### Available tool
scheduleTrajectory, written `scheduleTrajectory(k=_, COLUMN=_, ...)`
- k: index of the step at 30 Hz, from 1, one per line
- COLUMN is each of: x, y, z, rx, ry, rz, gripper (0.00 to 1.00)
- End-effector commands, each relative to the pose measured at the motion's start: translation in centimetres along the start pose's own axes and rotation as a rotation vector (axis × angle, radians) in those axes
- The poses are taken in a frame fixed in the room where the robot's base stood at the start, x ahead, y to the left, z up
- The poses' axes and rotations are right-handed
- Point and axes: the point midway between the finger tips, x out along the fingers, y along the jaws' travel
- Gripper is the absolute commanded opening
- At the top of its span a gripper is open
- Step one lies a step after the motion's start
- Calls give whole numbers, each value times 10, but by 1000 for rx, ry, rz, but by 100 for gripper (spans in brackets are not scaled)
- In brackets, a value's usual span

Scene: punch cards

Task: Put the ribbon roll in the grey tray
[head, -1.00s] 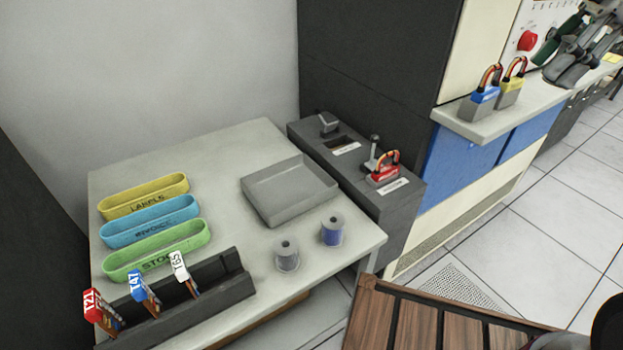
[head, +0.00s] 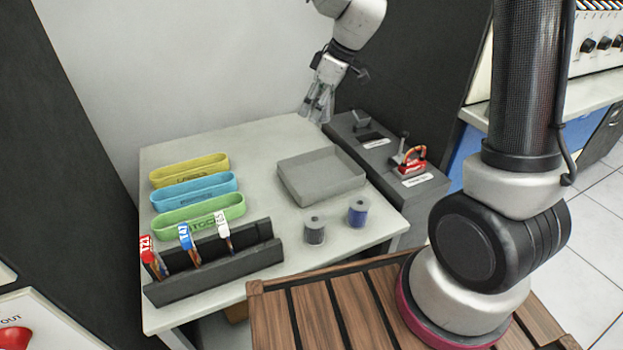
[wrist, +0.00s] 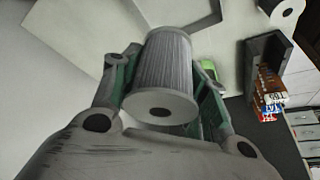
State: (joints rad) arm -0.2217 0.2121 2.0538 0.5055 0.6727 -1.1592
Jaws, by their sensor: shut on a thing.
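My gripper (head: 318,112) is shut on a ribbed grey ribbon roll (wrist: 165,72), which sits between the two fingers in the wrist view with its holed end toward the camera. In the head view my gripper is up near the back wall, above the back edge of the table, and the roll in it is hard to make out.
Yellow (head: 190,171), blue (head: 195,192) and green (head: 198,216) oblong bins line the left of the table (head: 255,150). A black rack (head: 215,274) with tagged cards stands at the front.

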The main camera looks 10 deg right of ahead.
Motion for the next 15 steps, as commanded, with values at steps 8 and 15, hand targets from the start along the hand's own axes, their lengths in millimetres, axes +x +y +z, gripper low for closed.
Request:
scheduleTrajectory(k=8, x=87, y=19, z=44, rx=326, ry=-6, rz=161, gripper=17)
scheduleTrajectory(k=15, x=130, y=23, z=65, rx=361, ry=-6, rz=180, gripper=17)
